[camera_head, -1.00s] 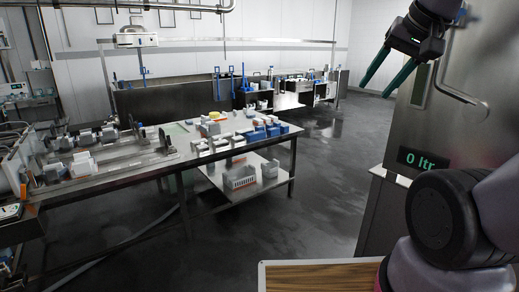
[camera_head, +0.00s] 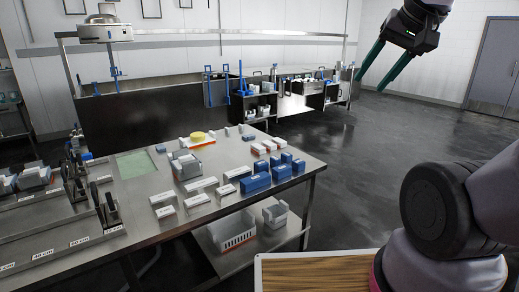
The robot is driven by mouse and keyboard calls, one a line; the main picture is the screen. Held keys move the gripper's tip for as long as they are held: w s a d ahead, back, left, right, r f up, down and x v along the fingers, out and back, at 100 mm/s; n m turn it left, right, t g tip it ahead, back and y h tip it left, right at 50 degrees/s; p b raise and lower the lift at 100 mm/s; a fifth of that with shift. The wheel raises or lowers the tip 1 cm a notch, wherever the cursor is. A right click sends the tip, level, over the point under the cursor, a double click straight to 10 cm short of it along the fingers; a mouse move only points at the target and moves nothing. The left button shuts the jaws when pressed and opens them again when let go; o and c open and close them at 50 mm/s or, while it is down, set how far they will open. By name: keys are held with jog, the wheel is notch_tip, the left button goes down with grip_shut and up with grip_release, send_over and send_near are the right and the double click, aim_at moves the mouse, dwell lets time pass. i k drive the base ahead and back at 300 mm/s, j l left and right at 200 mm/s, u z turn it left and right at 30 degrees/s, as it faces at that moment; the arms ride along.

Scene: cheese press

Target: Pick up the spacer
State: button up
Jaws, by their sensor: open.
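My gripper (camera_head: 383,66) is at the upper right, with two dark green fingers apart and nothing between them. It is in the air over the floor, well away from the table. On the steel table (camera_head: 140,215) stand several small blocks: blue blocks (camera_head: 256,184), white labelled blocks (camera_head: 200,184) and small red-and-white blocks (camera_head: 259,149). The spacer may be among these, but I cannot tell which piece it is; the labels there are too small to read.
A yellow item (camera_head: 197,136) and a grey press-like box (camera_head: 185,166) stand on the table. A white crate (camera_head: 233,231) sits on the lower shelf. A wood-topped surface (camera_head: 310,272) is at the front. Open floor (camera_head: 400,160) lies to the right.

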aim_at(270, 146)
jog(key=i+l+u, duration=0.15)
jog(key=i, duration=0.45)
jog(key=i+z, duration=0.5)
jog(key=z, duration=0.25)
jog(key=i+z, duration=0.2)
jog(key=z, duration=0.15)
jog(key=i+l+z, duration=0.1)
jog(key=i+z, duration=0.65)
jog(key=i+l+u, duration=0.15)
jog(key=i+u, duration=0.35)
jog(key=i, duration=0.15)
jog(key=i+u, duration=0.15)
jog(key=u, duration=0.25)
jog(key=i+u, duration=0.1)
jog(key=u, duration=0.25)
jog(key=i+l+u, duration=0.1)
jog(key=u, duration=0.3)
jog(key=i+l+u, duration=0.1)
jog(key=u, duration=0.3)
jog(key=i+l+u, duration=0.1)
jog(key=u, duration=0.3)
jog(key=i+l+u, duration=0.15)
jog(key=u, duration=0.25)
jog(key=l+u, duration=0.2)
jog(key=u, duration=0.15)
jog(key=i, duration=0.05)
